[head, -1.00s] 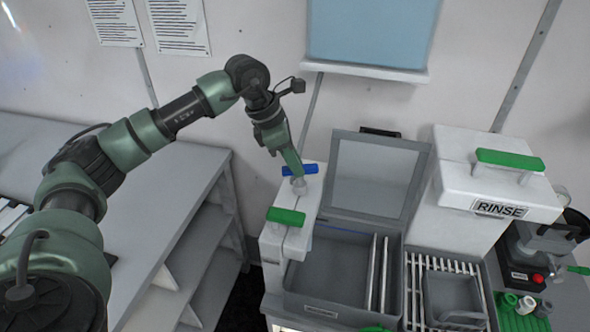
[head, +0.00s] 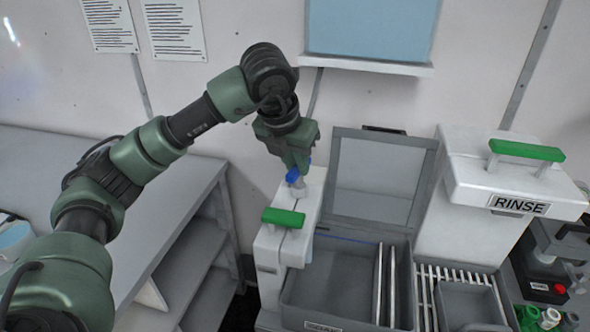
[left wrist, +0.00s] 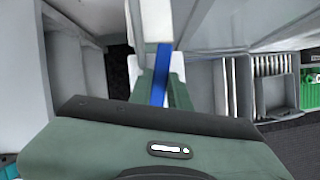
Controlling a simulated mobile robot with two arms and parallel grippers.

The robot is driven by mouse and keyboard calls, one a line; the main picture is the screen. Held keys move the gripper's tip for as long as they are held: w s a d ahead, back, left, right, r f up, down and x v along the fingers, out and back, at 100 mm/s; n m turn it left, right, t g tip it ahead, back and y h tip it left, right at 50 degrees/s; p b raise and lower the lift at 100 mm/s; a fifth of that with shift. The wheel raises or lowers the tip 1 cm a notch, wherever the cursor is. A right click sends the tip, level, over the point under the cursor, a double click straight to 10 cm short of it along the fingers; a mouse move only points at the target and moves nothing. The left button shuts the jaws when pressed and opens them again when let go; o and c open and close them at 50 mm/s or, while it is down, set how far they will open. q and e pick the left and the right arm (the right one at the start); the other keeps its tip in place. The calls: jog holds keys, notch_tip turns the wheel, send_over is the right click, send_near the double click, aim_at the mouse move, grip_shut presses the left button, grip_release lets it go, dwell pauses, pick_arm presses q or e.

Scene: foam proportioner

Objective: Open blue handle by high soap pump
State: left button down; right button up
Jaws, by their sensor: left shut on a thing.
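The blue handle (head: 292,176) sits on top of a narrow white pump housing (head: 316,196) in the head view. Its front end shows below my left gripper (head: 300,166), which covers the rest. My left gripper is shut on the handle from above. In the left wrist view the blue handle (left wrist: 160,76) runs up and down the picture between the two green fingers (left wrist: 161,92). My right gripper is not in view.
A green handle (head: 283,218) sits close in front on the same white unit. An open-lidded grey basin (head: 335,290) stands to the right, then a white RINSE unit (head: 470,230) with a green handle. Grey shelving (head: 185,240) stands to the left.

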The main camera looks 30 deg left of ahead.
pick_arm(q)
jog(key=shift+w+d+n+y+b, duration=0.1)
jog(key=shift+n+y+b, duration=0.45)
jog(key=shift+n, duration=0.75)
jog(key=shift+r+n, duration=0.1)
jog(key=shift+n, duration=0.2)
jog(key=c, duration=1.3)
grip_release()
jog(key=v, duration=0.7)
jog(key=shift+r+b, duration=0.3)
jog(key=shift+b, duration=0.05)
